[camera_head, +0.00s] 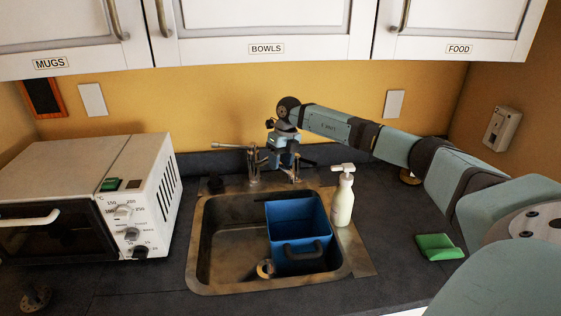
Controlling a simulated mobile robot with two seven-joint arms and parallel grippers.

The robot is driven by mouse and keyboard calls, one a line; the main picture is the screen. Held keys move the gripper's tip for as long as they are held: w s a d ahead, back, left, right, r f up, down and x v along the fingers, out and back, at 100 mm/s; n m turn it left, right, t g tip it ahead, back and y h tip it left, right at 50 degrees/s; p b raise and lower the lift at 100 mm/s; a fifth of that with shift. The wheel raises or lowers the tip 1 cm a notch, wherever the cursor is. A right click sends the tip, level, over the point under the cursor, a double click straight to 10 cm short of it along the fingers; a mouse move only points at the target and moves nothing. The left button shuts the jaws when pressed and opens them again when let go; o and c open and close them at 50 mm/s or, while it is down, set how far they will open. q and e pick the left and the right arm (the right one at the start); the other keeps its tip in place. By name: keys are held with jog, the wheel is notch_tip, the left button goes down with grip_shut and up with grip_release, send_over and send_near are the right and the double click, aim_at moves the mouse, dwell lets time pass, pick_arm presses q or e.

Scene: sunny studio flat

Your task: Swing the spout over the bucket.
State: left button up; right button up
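The blue bucket (298,225) stands upright in the right part of the metal sink (205,240), its handle toward me. The metal tap (253,167) stands behind the sink, with thin levers at its sides. Its spout is small and partly mixed up with my gripper in the picture, so I cannot tell exactly where it points. My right gripper (287,165) reaches down at the right part of the tap, behind the bucket. Its fingertips are small and dark against the tap, so I cannot tell whether they grip it. My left gripper is not in view.
A white soap bottle (343,198) stands right of the bucket. A green sponge (438,247) lies on the right counter. A toaster oven (85,195) fills the left counter. A ring-shaped thing (265,268) lies in the sink. Cupboards (260,25) hang above.

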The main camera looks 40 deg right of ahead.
notch_tip(320, 180, up, 12)
jog(key=d+b, duration=0.1)
jog(key=d, duration=0.1)
jog(key=shift+d+b, duration=0.15)
jog(key=shift+b, duration=0.2)
jog(key=shift+s+f, duration=0.1)
jog(key=shift+f, duration=0.05)
dwell(0.4)
